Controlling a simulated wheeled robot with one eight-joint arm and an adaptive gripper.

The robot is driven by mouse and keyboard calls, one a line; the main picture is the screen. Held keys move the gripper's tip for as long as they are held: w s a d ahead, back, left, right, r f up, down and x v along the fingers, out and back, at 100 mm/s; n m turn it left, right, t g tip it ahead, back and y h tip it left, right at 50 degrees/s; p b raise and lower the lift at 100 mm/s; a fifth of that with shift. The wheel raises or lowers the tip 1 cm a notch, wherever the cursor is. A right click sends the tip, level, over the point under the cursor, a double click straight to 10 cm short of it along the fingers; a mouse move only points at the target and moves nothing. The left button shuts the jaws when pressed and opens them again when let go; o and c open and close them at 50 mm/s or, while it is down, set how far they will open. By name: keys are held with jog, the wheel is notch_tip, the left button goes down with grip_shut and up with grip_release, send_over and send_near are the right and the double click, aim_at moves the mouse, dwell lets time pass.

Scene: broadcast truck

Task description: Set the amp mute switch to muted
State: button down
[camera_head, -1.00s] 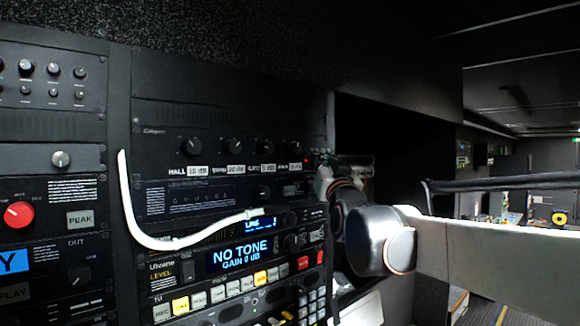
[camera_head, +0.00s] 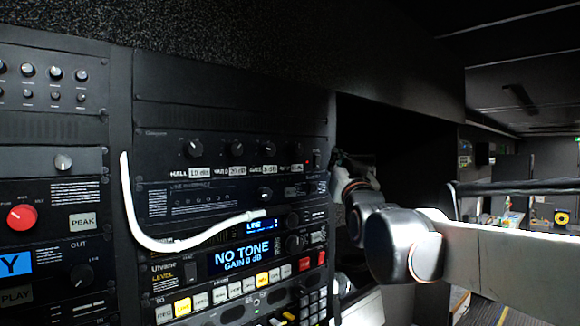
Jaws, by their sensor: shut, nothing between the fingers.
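The amp panel (camera_head: 232,124) is a black rack unit with a row of knobs over white dB labels, in the upper middle of the head view. A small switch with a red spot (camera_head: 317,158) sits at its right end, right of the last knob. It is too small to tell which way it is set. My gripper (camera_head: 338,163) is just right of this switch, at the rack's right edge. It is dark and shut, with nothing held. A gap seems to show between it and the switch, but I cannot tell the depth.
A white cable (camera_head: 135,225) loops across the rack face. Below the amp are a dark panel and a NO TONE display (camera_head: 240,255) above lit buttons. A red knob (camera_head: 22,217) is at the left. A dark opening lies right of the rack, behind my arm.

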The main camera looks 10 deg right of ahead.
jog(key=shift+s+d+r, duration=0.1)
jog(key=shift+s+d, duration=0.35)
jog(key=shift+s, duration=0.2)
jog(key=shift+s+d+r, duration=0.1)
jog(key=shift+s+d, duration=0.35)
jog(key=shift+s, duration=0.15)
jog(key=s+f+g+b, duration=0.5)
jog(key=s+f+b, duration=0.5)
jog(key=f, duration=1.6)
jog(key=s+f+n+g+b, duration=0.1)
jog(key=s+f+g+b, duration=0.4)
jog(key=f, duration=2.2)
jog(key=s+f+g+b, duration=0.5)
jog(key=s+f+b, duration=1.1)
jog(key=f, duration=1.1)
jog(key=b, duration=0.4)
jog(key=shift+s+a+n+g+b, duration=0.3)
jog(key=shift+b, duration=0.05)
